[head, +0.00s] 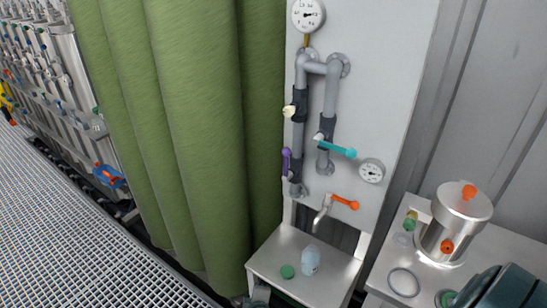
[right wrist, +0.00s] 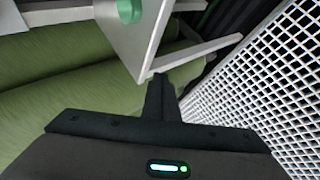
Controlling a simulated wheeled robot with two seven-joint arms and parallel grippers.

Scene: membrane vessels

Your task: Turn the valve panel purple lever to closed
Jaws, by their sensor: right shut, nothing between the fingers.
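The valve panel (head: 340,100) is a pale upright board with grey pipes. Its purple lever (head: 286,162) sits at the lower left of the pipes, at the dark valve body, and points roughly up and down, along the pipe. My right gripper (right wrist: 160,82) shows in the right wrist view with its fingers together and nothing between them. It is apart from the purple lever, which is not in that view. I cannot make out my right gripper in the head view. My left gripper is in neither view.
The panel also bears a cyan lever (head: 338,148), an orange lever (head: 345,202), a cream knob (head: 289,111) and gauges. A small table (head: 330,281) below holds a bottle (head: 310,261) and green cap (head: 287,271). A green curtain (head: 190,120) hangs left; a steel vessel (head: 455,225) stands right.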

